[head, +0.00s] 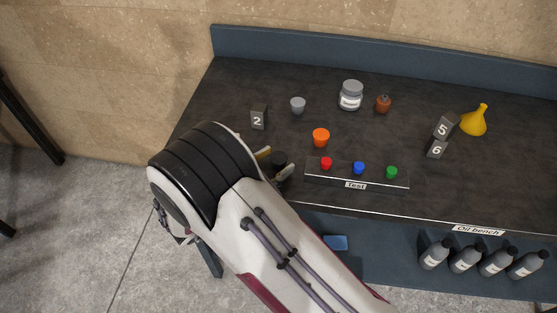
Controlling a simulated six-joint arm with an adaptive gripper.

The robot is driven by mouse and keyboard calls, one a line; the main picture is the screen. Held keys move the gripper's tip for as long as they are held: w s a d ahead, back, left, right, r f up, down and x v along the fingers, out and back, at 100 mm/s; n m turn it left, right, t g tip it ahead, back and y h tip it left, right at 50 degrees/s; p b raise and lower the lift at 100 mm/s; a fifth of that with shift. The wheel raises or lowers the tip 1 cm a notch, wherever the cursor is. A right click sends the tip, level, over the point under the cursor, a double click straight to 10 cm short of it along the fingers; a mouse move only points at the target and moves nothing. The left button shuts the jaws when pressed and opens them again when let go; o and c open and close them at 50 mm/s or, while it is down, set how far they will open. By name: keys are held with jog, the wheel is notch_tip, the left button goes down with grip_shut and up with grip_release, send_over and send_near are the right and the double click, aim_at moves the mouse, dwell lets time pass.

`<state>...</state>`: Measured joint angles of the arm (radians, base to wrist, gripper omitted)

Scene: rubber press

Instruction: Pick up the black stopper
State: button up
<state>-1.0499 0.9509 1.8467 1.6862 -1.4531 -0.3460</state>
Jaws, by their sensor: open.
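A small dark, rounded object, which looks like the black stopper (279,157), is on the bench beside my gripper, left of the test rack. My gripper (277,163) is partly hidden behind my own arm. One fingertip shows to the left of the dark object and another, paler one to its lower right. The fingers are apart, with the stopper at or between them. I cannot tell whether they touch it, and its lower part is hidden.
The rack marked Test (330,178) with a red button (326,163), blue button (359,167) and green button (391,172) is close on the right. An orange stopper (320,137) and grey stopper (298,105) stand behind. A number 2 block (259,118) is nearby.

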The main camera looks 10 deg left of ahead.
jog(key=shift+x, duration=1)
jog(key=c, duration=1.2)
